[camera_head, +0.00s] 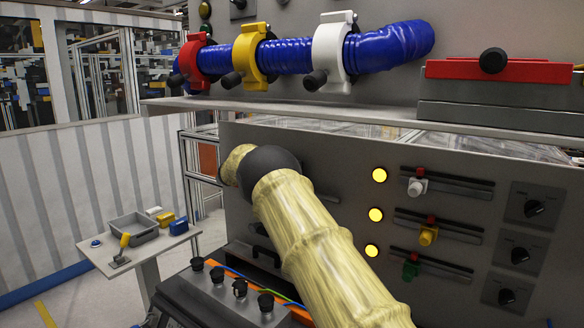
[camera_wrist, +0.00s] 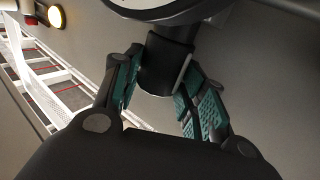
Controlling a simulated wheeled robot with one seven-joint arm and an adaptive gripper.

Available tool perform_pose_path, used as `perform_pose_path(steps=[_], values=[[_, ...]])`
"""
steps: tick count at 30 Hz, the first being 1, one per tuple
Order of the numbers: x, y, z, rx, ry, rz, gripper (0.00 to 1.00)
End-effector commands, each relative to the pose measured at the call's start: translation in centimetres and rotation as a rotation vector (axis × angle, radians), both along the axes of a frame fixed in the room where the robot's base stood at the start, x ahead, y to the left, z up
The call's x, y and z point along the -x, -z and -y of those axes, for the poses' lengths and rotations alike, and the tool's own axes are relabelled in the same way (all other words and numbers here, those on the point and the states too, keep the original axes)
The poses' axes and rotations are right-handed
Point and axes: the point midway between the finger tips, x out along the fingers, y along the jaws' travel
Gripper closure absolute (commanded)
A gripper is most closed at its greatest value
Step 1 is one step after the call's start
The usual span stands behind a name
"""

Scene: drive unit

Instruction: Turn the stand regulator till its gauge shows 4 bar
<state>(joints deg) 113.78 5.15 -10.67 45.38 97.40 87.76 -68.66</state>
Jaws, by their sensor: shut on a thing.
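In the wrist view my gripper (camera_wrist: 158,88) has its teal-padded fingers on both sides of a black cylindrical regulator knob (camera_wrist: 165,60), closed on it. Above the knob, the rounded edge of the gauge (camera_wrist: 165,10) is cut off by the top of the picture. Its scale and needle cannot be read. In the head view my arm covers the middle of the picture, and the gripper, regulator and gauge do not show there.
In the head view a panel (camera_head: 345,165) carries yellow lamps, sliders and dials to the right of my arm. Above are a shelf with a blue hose (camera_head: 390,45) in coloured clamps and a red-topped box (camera_head: 500,72). A small side table (camera_head: 100,262) stands lower left.

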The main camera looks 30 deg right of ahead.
Motion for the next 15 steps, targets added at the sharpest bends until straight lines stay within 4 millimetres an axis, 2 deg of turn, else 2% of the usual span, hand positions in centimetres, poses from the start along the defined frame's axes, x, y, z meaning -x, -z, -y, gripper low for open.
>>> perform_pose_path(steps=[15], values=[[-0.14, -0.01, 0.01, 0.000, 0.050, 0.000, 0.83]])
